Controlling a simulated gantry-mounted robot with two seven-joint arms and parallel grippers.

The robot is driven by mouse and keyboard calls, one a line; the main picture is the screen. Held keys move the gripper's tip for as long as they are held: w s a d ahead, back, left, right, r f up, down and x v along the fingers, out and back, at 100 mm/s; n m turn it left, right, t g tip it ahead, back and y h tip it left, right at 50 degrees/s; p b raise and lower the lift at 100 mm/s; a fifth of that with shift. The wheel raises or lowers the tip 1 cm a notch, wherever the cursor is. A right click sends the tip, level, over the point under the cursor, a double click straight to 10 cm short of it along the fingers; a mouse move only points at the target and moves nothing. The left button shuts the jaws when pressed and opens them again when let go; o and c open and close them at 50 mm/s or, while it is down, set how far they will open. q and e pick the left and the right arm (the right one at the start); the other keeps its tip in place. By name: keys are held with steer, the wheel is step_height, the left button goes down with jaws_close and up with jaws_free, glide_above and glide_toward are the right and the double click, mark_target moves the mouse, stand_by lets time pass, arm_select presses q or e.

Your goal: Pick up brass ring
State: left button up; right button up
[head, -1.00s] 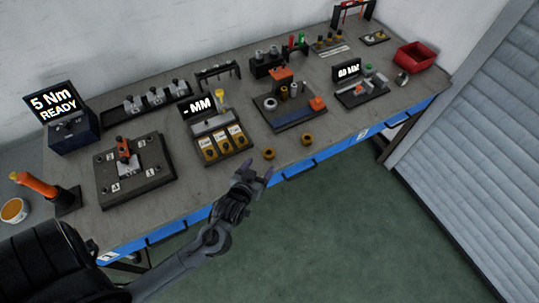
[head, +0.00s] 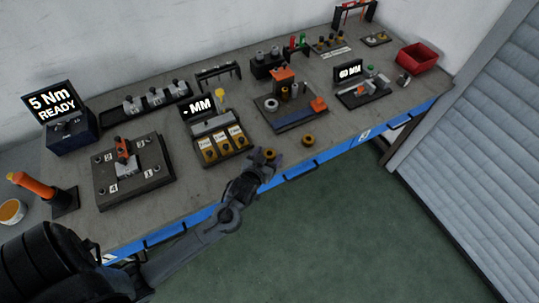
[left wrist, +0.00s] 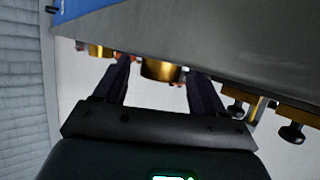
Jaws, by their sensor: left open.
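A brass ring (head: 270,153) stands near the front edge of the workbench. My left gripper (head: 266,166) is open at the bench's front edge, with its fingertips at this ring. In the left wrist view the ring (left wrist: 161,70) shows between the two spread fingers, its top part cut off by the bench edge; I cannot tell whether either finger touches it. A second brass ring (head: 308,141) stands to the right on the bench, clear of the gripper. My right gripper is not in view.
The grey workbench (head: 225,182) has a blue front edge. Behind the ring stand a gauge box (head: 222,145) with brass pieces in labelled slots and a fixture plate (head: 290,118) with an orange block. A red bin (head: 417,57) is at the far right.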

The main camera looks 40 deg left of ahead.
arm_select(q)
steer(key=shift+c, duration=0.3)
steer(key=c, duration=1.1)
